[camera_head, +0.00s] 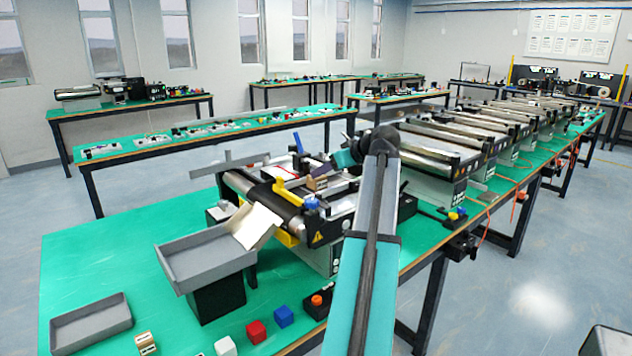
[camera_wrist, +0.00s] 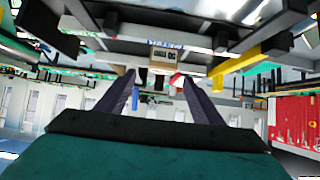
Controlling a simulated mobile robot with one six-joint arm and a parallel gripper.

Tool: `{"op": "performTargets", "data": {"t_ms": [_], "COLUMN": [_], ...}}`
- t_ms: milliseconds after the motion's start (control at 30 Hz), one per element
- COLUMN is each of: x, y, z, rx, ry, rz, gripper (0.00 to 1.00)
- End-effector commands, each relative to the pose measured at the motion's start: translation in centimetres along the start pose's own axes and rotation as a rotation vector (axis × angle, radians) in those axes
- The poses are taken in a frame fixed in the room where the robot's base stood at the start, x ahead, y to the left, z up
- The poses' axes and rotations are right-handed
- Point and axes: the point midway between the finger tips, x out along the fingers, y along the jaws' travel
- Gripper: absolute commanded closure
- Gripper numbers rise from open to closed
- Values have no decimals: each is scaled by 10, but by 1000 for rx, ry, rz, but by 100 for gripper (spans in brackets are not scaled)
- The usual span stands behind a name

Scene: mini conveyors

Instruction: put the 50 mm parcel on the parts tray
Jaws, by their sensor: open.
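A small brown cardboard parcel (camera_head: 318,184) sits on the near mini conveyor (camera_head: 336,206). It also shows in the wrist view (camera_wrist: 164,57), with light labels on its face, ahead of and between my fingers. My gripper (camera_head: 312,168) is open and empty above the conveyor, close to the parcel; I cannot tell whether they touch. In the wrist view the two dark fingers (camera_wrist: 160,80) stand wide apart. A flat grey tray (camera_head: 90,325) lies at the table's left front. A second grey tray (camera_head: 186,279) stands raised on a black block. Neither shows a parcel inside.
A pale chute (camera_head: 256,226) slopes from the conveyor to the raised tray. Along the front edge are a small tan box (camera_head: 145,343) and white (camera_head: 226,346), red (camera_head: 256,331) and blue (camera_head: 284,316) cubes. More conveyors (camera_head: 440,150) run back right. Green tabletop left is clear.

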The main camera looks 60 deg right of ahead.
Motion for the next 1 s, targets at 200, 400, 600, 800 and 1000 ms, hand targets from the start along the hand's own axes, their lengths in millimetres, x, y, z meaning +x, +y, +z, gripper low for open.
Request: {"op": "performTargets", "data": {"t_ms": [200,400,600,800,1000], "x": [18,19,20,34,58], "y": [-1,-1,-1,-3,-4], "z": [0,0,0,2,3], "rx": [0,-1,-1,0,-1], "ry": [0,0,0,-2,-1], "rz": [-1,-1,-2,-4,-4], "gripper": [39,39,39,39,39]}}
